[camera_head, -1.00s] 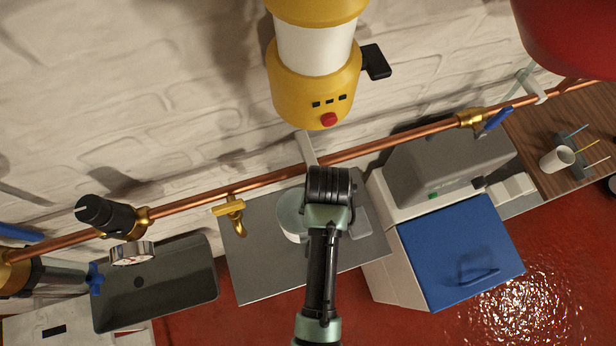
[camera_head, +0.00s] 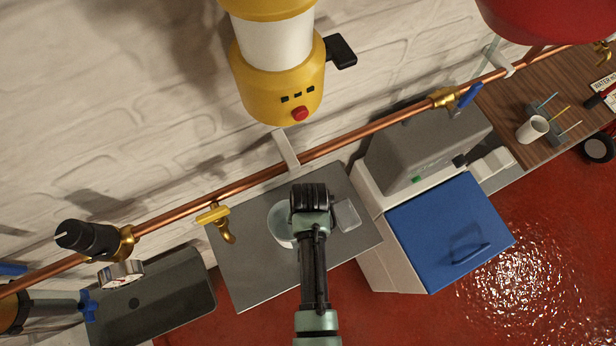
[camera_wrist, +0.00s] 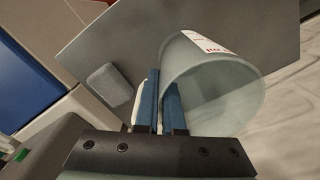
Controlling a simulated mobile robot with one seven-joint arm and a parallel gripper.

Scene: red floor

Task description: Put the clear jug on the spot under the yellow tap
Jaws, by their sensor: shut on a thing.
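The clear jug (camera_head: 281,222) stands on or just above the grey counter, right of the yellow tap (camera_head: 212,215) and partly hidden by my arm. In the wrist view the jug (camera_wrist: 213,85) is a wide, pale, see-through vessel with a white and red label, its open mouth toward the camera. My gripper (camera_wrist: 160,102) has its two blue fingers close together at the jug's side, shut on it. Whether they hold its wall or a handle is unclear. The head view hides the fingers beneath my wrist. I see no marking under the tap.
A small pale block (camera_head: 346,214) lies on the grey counter (camera_head: 252,278) right of the jug. A copper pipe (camera_head: 370,130) runs along the wall behind. The counter between jug and tap is bare.

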